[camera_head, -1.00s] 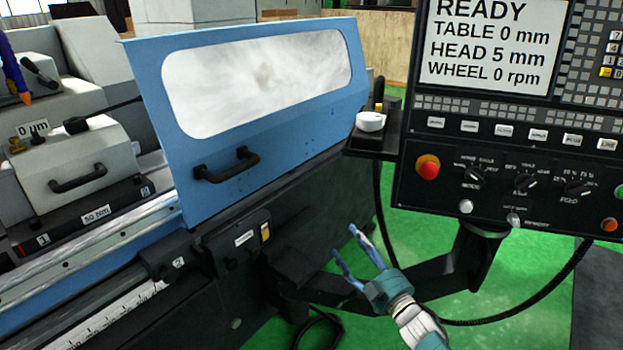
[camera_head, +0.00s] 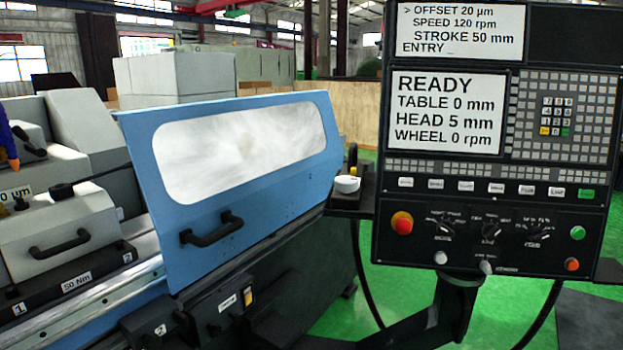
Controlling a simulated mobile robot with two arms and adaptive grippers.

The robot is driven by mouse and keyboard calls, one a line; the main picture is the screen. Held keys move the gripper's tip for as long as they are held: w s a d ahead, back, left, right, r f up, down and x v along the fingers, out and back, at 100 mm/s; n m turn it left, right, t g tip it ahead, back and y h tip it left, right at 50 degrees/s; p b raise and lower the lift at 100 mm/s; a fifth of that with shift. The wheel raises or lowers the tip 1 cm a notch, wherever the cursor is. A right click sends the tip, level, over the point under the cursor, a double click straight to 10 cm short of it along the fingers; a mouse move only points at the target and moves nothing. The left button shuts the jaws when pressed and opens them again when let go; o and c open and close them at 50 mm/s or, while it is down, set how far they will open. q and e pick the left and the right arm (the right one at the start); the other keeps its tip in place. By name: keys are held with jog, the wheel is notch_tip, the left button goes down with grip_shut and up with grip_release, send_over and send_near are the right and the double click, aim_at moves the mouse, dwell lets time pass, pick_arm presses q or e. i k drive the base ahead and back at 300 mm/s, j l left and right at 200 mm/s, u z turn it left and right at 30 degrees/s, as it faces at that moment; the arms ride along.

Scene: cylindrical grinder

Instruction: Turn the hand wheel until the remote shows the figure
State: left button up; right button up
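A white round knob (camera_head: 347,184) sits on a small dark shelf beside the blue guard door; I cannot tell whether it is the hand wheel or part of the remote. The control panel's lower screen (camera_head: 446,112) reads READY, TABLE 0 mm, HEAD 5 mm, WHEEL 0 rpm. Its upper screen (camera_head: 460,30) reads OFFSET 20 µm, SPEED 120 rpm, STROKE 50 mm, and an empty ENTRY line. A label at the left edge (camera_head: 16,194) ends in "0 µm", partly cut off. Neither gripper is in view.
The blue guard door (camera_head: 238,140) with its black handle (camera_head: 212,230) is closed across the grinder. The panel has a red button (camera_head: 402,223) and rotary dials. A blue hose with an orange tip (camera_head: 12,160) hangs at the left edge. Green floor (camera_head: 395,305) is open below the panel.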

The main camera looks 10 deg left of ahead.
aim_at(343, 184)
jog(key=i+l+u, duration=0.15)
jog(key=u, duration=0.25)
jog(key=i+l+u, duration=0.15)
jog(key=u, duration=0.2)
jog(key=l+u, duration=0.4)
jog(key=i+j, duration=0.05)
jog(key=j, duration=0.05)
